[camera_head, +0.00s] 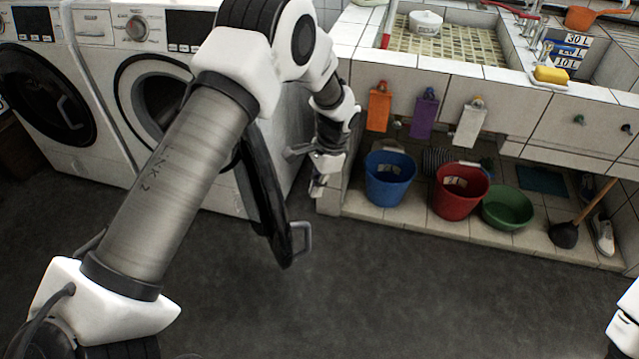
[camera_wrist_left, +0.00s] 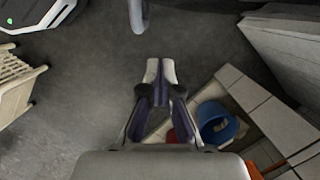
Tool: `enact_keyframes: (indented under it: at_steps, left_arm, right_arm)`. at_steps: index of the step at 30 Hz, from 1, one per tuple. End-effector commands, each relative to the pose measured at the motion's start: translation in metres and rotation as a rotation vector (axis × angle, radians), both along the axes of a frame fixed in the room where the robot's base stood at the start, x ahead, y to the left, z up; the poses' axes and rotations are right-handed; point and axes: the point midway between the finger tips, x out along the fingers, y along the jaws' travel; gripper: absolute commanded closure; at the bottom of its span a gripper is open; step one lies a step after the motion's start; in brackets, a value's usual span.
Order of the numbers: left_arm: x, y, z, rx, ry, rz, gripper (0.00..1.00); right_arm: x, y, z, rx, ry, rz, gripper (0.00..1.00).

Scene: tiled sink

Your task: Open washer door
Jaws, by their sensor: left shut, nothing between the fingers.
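The washer (camera_head: 135,60) stands in the middle left of the head view, with its round opening partly hidden behind my left arm. Its dark door (camera_head: 258,180) is swung well out from the front and shows nearly edge-on. A grey loop handle (camera_head: 304,238) sits at the door's outer edge; a grey loop that looks like this handle (camera_wrist_left: 138,15) shows at the top of the left wrist view. My left gripper (camera_head: 317,188) is right of the door, apart from it and the handle. Its fingers (camera_wrist_left: 160,68) are shut and empty. My right gripper is out of view.
A second washer (camera_head: 45,90) with its door shut stands at far left. Blue (camera_head: 390,190) and red (camera_head: 455,200) buckets and a green basin (camera_head: 507,208) stand under the tiled sink counter on the right. A slatted light basket (camera_wrist_left: 18,85) shows in the wrist view. Foreground floor is clear.

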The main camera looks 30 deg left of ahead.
Motion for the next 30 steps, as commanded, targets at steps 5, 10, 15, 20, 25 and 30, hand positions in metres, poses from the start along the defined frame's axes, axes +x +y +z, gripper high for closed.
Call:
enact_keyframes:
  at_steps: [5, 10, 15, 20, 25, 30]
  left_arm:
    - [-0.009, 0.006, -0.041, -0.001, 0.003, 0.003, 1.00]
    - [-0.027, 0.021, -0.049, -0.003, 0.000, 0.005, 1.00]
    - [-0.040, 0.031, -0.050, -0.002, 0.000, 0.002, 1.00]
    - [-0.042, 0.032, -0.050, -0.001, 0.000, 0.002, 1.00]
    - [-0.042, 0.032, -0.050, -0.001, 0.000, 0.002, 1.00]
    - [-0.042, 0.032, -0.048, 0.000, 0.000, -0.027, 1.00]
  right_arm:
    - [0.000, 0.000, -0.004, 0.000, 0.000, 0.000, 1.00]
    - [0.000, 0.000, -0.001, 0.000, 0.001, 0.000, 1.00]
    - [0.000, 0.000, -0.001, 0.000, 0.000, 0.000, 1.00]
    - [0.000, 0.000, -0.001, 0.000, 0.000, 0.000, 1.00]
    - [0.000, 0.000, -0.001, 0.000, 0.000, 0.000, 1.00]
    - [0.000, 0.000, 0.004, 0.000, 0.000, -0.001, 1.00]
